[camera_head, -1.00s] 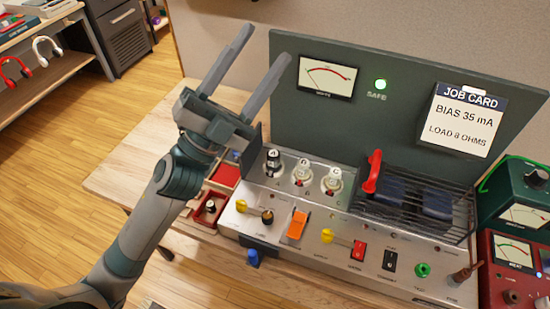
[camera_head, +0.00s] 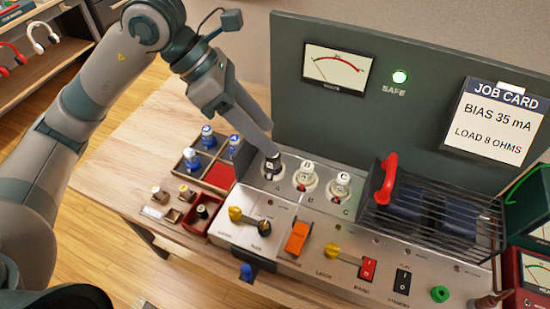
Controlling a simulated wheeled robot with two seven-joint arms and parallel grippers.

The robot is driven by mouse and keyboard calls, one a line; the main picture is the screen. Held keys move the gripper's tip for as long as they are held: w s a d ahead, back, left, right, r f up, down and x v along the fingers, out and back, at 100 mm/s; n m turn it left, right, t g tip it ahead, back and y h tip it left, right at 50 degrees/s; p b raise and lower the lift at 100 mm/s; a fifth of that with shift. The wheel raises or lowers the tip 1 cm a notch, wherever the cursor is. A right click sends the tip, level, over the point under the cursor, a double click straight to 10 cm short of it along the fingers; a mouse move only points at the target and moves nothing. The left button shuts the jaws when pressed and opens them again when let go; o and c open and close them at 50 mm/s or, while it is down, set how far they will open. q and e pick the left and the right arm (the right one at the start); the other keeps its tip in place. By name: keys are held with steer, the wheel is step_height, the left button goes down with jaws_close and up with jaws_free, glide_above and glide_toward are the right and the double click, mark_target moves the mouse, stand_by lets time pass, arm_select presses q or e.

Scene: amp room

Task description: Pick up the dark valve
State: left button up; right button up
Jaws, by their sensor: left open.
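The dark valve (camera_head: 271,168) stands upright in the socket marked A, at the left end of the metal amp chassis (camera_head: 283,213). My left gripper (camera_head: 268,140) is open, pointing down and right, with its fingertips just above and behind the dark valve in the picture. Part of the valve's top is close to a fingertip; I cannot tell whether they touch. My right gripper is not in view.
Pale valves B (camera_head: 306,177) and C (camera_head: 338,185) stand to the right. A divided tray (camera_head: 222,177) with blue-based valves and a red bin (camera_head: 192,222) lie to the left. A red-handled grille (camera_head: 450,205) covers the right of the chassis.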

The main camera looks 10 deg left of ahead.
arm_select(q)
steer(key=w+a+t+y, duration=0.1)
steer(key=w+a+y, duration=0.2)
steer(key=a, duration=0.3)
steer(key=shift+w+a+f+n+t, duration=0.2)
steer(key=shift+w+n+t, duration=0.15)
steer(key=shift+w, duration=0.2)
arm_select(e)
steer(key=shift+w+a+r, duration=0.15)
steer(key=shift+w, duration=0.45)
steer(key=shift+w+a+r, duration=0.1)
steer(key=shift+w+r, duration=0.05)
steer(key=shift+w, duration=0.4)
arm_select(q)
steer(key=p, duration=0.1)
glide_toward(272, 164)
steer(key=shift+w+d+f+p, duration=0.2)
steer(key=shift+w+f, duration=0.15)
steer(key=shift+f, duration=0.25)
steer(key=shift+w+d+f+p, duration=0.1)
steer(key=shift+w+f+p, duration=0.1)
steer(key=shift+w+f, duration=0.3)
steer(key=shift+w+d+f+p, duration=0.15)
steer(key=shift+w+f+p, duration=0.1)
steer(key=shift+f, duration=0.4)
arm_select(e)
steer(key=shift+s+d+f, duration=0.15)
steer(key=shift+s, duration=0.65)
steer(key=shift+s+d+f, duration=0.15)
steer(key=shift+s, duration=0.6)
